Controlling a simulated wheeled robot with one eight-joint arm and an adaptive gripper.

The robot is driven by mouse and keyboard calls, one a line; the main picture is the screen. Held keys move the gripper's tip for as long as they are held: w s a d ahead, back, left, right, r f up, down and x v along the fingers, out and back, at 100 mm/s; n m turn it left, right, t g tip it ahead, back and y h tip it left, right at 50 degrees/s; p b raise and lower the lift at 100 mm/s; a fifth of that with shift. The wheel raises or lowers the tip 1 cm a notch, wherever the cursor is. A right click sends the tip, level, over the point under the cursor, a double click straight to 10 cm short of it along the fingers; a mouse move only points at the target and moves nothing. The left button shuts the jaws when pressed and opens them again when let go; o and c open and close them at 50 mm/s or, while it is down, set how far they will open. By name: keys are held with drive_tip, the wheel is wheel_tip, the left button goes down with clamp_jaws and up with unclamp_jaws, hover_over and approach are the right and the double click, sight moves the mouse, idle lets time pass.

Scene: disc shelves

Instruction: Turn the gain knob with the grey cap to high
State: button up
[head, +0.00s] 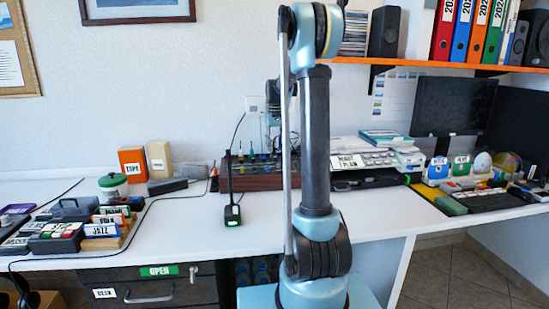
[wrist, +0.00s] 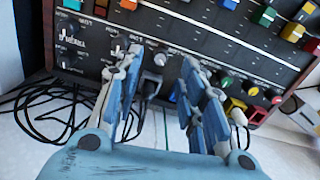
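The mixer (wrist: 85,45) is a dark panel with wooden ends, lettering, coloured sliders and a lower row of knobs. In the wrist view a small grey knob-like cap (wrist: 160,58) shows between my fingertips; its pointer and setting are too small to read. My gripper (wrist: 163,62) is open, its two blue fingers apart on either side of that cap. I cannot tell whether they touch it. In the head view the mixer (head: 250,183) stands against the wall, partly behind my arm, and its knobs are not readable there.
Black cables (wrist: 50,105) lie on the desk at left. A black microphone (head: 232,213) stands before the mixer. Desk space left of the microphone (head: 180,225) is clear.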

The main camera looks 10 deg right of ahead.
sight(275, 155)
drive_tip(key=shift+f, duration=2.55)
drive_tip(key=shift+c, duration=0.2)
clamp_jaws()
